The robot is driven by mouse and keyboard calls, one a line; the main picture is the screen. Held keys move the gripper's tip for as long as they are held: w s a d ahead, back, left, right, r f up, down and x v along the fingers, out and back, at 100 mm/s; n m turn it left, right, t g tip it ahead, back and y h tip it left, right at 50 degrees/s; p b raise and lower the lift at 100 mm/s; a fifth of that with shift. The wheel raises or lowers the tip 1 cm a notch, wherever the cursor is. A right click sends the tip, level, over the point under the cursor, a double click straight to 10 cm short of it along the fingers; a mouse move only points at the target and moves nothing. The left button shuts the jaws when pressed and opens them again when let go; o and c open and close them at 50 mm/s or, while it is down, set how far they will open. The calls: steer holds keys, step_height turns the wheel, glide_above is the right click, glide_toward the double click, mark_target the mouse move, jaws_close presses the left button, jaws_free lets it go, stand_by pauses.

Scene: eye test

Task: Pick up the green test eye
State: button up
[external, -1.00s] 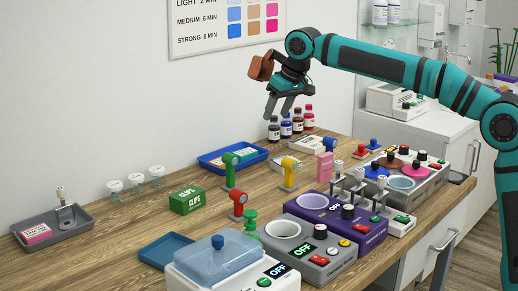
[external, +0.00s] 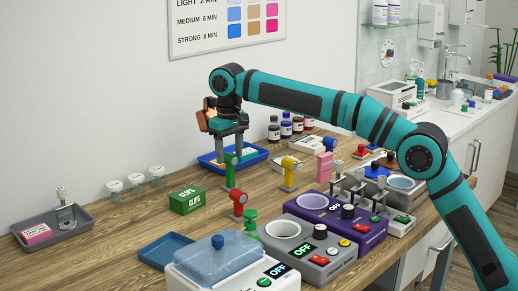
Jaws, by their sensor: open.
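The green test eye (external: 230,172) stands upright on the wooden table, a green post with a round head that has a dark disc on its face. My gripper (external: 230,158) points straight down over it. Its two fingers are open, one to each side of the green head in the picture. I cannot tell whether the fingers touch the head or how they line up in depth.
A red test eye (external: 238,203) stands in front and a yellow one (external: 289,172) to the right. A blue tray (external: 207,163) lies behind, a green clips box (external: 187,200) to the left. A short green piece (external: 250,222) stands near the grey heater (external: 318,262).

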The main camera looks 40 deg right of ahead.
mark_target(231, 187)
steer(key=shift+f, duration=3.25)
steer(key=c, duration=1.1)
steer(key=shift+c, duration=0.2)
